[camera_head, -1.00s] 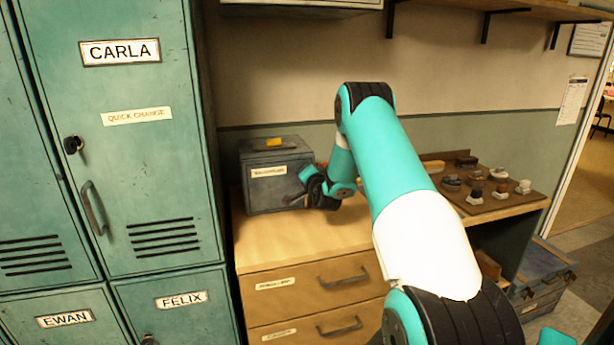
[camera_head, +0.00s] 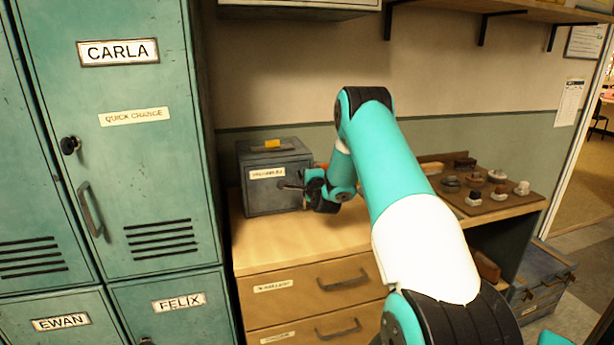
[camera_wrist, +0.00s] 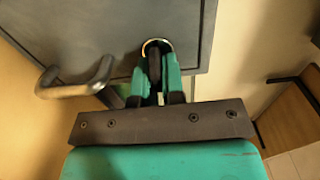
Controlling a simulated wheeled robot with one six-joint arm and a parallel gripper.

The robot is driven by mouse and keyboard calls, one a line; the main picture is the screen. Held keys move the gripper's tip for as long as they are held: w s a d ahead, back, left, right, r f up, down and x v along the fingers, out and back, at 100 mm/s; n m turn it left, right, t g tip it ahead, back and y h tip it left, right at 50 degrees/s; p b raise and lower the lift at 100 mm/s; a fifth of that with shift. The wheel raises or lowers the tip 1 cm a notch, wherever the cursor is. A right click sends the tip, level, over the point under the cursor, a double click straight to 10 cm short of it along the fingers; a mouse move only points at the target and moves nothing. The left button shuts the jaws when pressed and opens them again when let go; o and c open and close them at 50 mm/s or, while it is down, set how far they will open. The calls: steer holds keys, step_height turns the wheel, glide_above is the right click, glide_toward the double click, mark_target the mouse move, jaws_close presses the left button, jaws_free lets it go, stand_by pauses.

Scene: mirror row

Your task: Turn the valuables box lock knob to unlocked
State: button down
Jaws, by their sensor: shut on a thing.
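The valuables box (camera_head: 258,198) is a dark grey metal box with a "VALUABLES" label, standing on the wooden counter. In the wrist view its grey front (camera_wrist: 90,30) fills the upper left, with a bent metal handle (camera_wrist: 75,88) left of my gripper. The black lock knob (camera_wrist: 154,66), with a pale ring at its top, sits between my gripper's teal fingers (camera_wrist: 157,75). The fingers are shut on it. In the head view my gripper (camera_head: 300,188) is at the box's right front, and the knob is hidden there. I cannot read the knob's lock setting.
The wooden counter (camera_head: 260,245) has drawers below and bare top in front of the box. Green lockers (camera_head: 150,190) stand close on the left. A brown board (camera_head: 510,203) with several brushes or similar small items lies to the right. A shelf (camera_head: 470,6) is above.

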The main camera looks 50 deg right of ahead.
stand_by(0.5)
steer(key=c, duration=1.2)
jaws_free()
steer(key=shift+d, duration=0.1)
steer(key=shift+s+a+f, duration=0.1)
steer(key=shift+s+a, duration=0.1)
steer(key=shift+s, duration=0.05)
steer(key=b+v, duration=1.3)
steer(key=v, duration=0.4)
steer(key=shift+w+a+b, duration=0.1)
steer(key=shift+b, duration=0.2)
